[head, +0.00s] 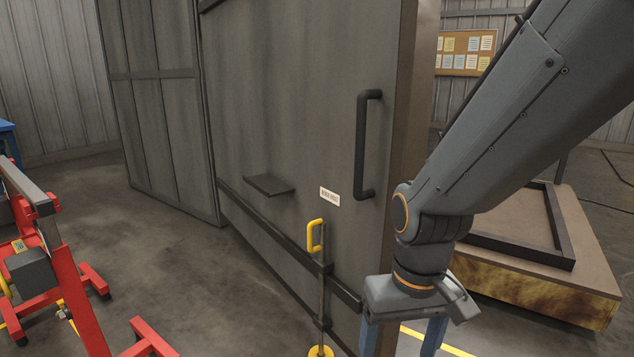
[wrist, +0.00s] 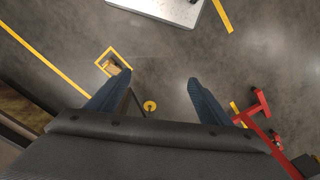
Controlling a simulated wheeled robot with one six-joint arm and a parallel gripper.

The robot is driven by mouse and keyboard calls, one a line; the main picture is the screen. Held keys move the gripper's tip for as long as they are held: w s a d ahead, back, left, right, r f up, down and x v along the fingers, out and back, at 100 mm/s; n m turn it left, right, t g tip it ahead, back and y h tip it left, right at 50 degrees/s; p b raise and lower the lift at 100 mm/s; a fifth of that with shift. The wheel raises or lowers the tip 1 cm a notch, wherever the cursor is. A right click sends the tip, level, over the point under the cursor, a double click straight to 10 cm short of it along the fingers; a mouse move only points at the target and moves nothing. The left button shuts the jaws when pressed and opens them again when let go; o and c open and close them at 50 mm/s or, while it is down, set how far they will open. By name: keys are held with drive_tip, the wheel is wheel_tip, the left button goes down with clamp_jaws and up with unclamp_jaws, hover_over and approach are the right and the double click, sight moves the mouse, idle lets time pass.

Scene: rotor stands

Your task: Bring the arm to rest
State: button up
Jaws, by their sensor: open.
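My gripper (head: 403,338) hangs at the lower right of the head view, in front of the lower part of a large grey door (head: 290,100). Its two blue fingers point down and stand apart, with the tips cut off by the frame edge. In the wrist view my gripper (wrist: 159,78) is open, with only bare floor visible between the fingertips. No object is held. My arm slopes down from the upper right and hides part of the door edge and what lies behind it.
The door has a black handle (head: 363,150) and a yellow-handled rod (head: 315,237) with a yellow floor disc (wrist: 150,106). A red stand (head: 70,285) is at left. A low platform (head: 540,290) lies at right. A pale slab (wrist: 165,8) is at the wrist view's top.

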drive_tip(key=s+d+r+m+p, duration=0.1)
drive_tip(key=s+d+r+p, duration=0.1)
drive_tip(key=d+r+p, duration=0.4)
drive_tip(key=shift+d+r+m+p, duration=0.3)
drive_tip(key=shift+r+p, duration=0.6)
drive_tip(key=shift+p, duration=0.6)
